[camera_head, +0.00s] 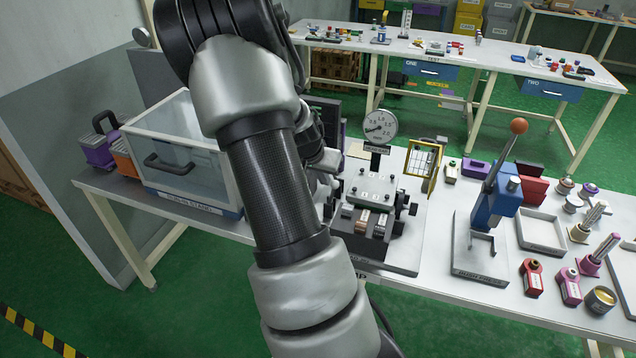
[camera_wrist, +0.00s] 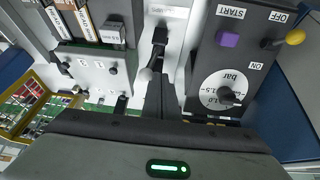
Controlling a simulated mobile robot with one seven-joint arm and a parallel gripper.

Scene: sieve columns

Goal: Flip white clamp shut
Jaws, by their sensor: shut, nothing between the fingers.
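The black-and-grey fixture (camera_head: 372,212) stands on the bench, right of my arm, in the head view. In the wrist view its light top plate (camera_wrist: 96,72) fills the upper left. A small lever (camera_wrist: 158,45) with a dark shank and a pale rounded tip stands at the plate's edge; it may be the white clamp, but I cannot tell for certain. My gripper (camera_wrist: 166,98) is shut and empty, its dark fingers close to the lever's tip. Contact between them cannot be made out. In the head view my arm hides the fixture's left side.
A round gauge (camera_head: 381,126) rises behind the fixture. A panel with a purple START button (camera_wrist: 229,39) and yellow-tipped switch (camera_wrist: 294,37) lies right of my fingers. A clear-walled bin (camera_head: 180,165) stands left; a blue lever press (camera_head: 492,210) stands right.

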